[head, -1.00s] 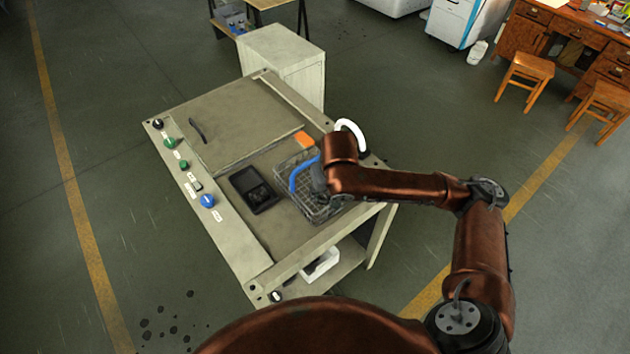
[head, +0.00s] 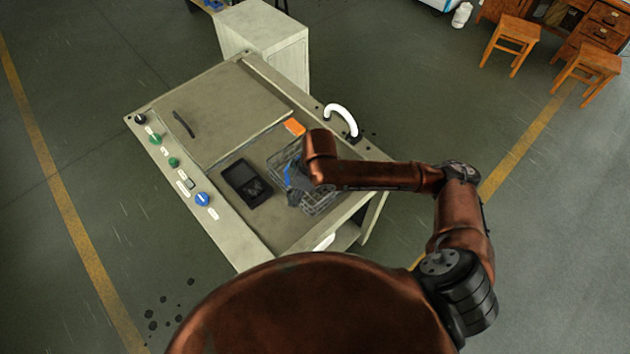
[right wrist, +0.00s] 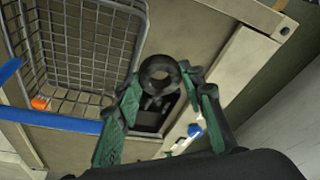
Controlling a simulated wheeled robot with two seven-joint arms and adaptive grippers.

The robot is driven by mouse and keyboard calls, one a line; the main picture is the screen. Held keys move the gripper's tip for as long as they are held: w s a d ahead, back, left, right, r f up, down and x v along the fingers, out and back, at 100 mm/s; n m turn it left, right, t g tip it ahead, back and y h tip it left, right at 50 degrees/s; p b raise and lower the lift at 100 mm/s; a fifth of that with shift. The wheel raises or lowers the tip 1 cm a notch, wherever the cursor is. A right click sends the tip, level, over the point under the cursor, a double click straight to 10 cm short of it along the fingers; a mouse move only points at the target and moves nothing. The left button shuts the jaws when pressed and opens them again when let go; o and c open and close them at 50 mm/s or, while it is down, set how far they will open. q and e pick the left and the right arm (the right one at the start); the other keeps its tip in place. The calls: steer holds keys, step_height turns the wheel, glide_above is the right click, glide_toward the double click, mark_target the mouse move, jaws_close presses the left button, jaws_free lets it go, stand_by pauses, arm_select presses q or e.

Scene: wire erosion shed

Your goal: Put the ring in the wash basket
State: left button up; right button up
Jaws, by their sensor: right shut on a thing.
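The wash basket (head: 318,207) is a wire basket on the machine's table, with a blue handle (right wrist: 50,121). In the right wrist view the basket (right wrist: 80,50) lies at the upper left. My right gripper (right wrist: 160,92) has green-padded fingers shut on a dark ring (right wrist: 160,73), held between the tips. The ring appears beside the basket in that view, not inside its walls; its height is hard to tell. In the head view my right arm hides the ring and part of the basket. My left gripper is not in view.
A black tray-like item (head: 246,183) lies left of the basket, an orange block (head: 294,127) behind it. A curved white pipe (head: 342,113) stands at the table's right edge. Knobs line the left panel (head: 187,183). A pale cabinet (head: 265,48) stands behind.

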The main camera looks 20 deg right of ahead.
steer(key=w+d+f, duration=0.3)
steer(key=d, duration=0.3)
glide_above(319, 190)
steer(key=s, duration=0.1)
steer(key=f, duration=0.4)
steer(key=shift+s+a+f, duration=0.2)
steer(key=shift+a+f, duration=0.05)
steer(key=shift+f, duration=0.05)
steer(key=shift+w+d+f, duration=0.2)
steer(key=shift+d+f, duration=0.1)
steer(key=shift+f, duration=0.1)
steer(key=shift+d+f, duration=0.2)
steer(key=shift+f, duration=0.05)
step_height(319, 190, down, 2)
steer(key=shift+d+f+p, duration=0.1)
steer(key=shift+f+p, duration=0.15)
steer(key=shift+p, duration=0.05)
steer(key=shift+w+f, duration=0.1)
steer(key=shift+f, duration=0.25)
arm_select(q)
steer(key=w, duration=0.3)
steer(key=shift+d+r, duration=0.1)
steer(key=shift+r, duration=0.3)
arm_select(e)
steer(key=shift+f, duration=0.15)
